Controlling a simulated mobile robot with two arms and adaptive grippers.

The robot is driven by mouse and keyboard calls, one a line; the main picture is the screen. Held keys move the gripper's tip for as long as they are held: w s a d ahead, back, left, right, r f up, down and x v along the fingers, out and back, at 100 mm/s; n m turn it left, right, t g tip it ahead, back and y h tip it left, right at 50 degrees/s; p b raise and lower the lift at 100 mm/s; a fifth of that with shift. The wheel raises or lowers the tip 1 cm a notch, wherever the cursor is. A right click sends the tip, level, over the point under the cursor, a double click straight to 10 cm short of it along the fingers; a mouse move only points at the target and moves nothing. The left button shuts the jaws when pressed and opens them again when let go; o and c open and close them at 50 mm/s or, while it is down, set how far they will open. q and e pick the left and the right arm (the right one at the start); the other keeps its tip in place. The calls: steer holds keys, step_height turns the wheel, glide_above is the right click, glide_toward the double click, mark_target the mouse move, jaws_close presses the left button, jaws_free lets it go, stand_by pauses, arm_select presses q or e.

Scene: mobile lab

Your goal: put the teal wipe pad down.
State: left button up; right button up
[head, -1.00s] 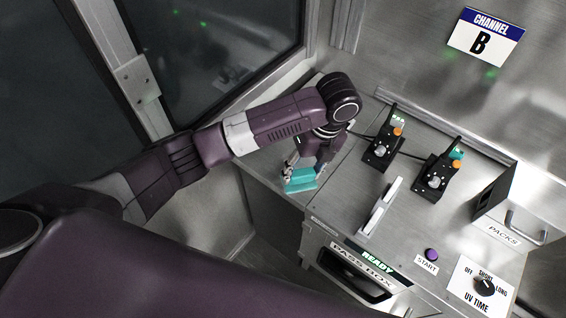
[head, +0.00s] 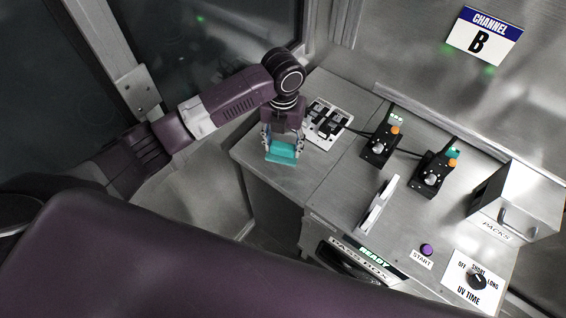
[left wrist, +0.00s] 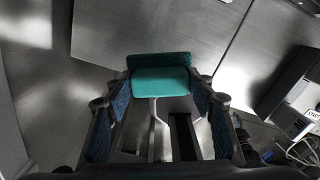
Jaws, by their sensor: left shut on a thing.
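The teal wipe pad (head: 281,152) is held in my left gripper (head: 282,143), over the left part of the metal bench (head: 262,168). In the left wrist view the teal pad (left wrist: 160,82) sits between the two fingers of my left gripper (left wrist: 158,98). Its teal top faces the camera, with a darker teal edge behind it. Bare metal surface lies beyond it. I cannot tell whether the pad's underside touches the bench. My right gripper is not in view.
A white plate with black switches (head: 327,119) stands just right of the gripper. Two black control boxes (head: 379,146) (head: 432,175), a white upright handle (head: 379,203) and a PACKS box (head: 516,202) are farther right. The bench's left front is bare.

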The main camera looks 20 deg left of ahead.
mark_target(283, 152)
arm_select(q)
step_height(283, 152, down, 3)
steer(key=shift+f+p, duration=0.1)
steer(key=shift+p, duration=0.2)
step_height(283, 152, down, 3)
steer(key=shift+s+f+p, duration=0.1)
steer(key=shift+f+p, duration=0.1)
steer(key=shift+p, duration=0.6)
steer(key=shift+f, duration=0.45)
steer(key=o, duration=1.1)
steer(key=shift+f, duration=0.1)
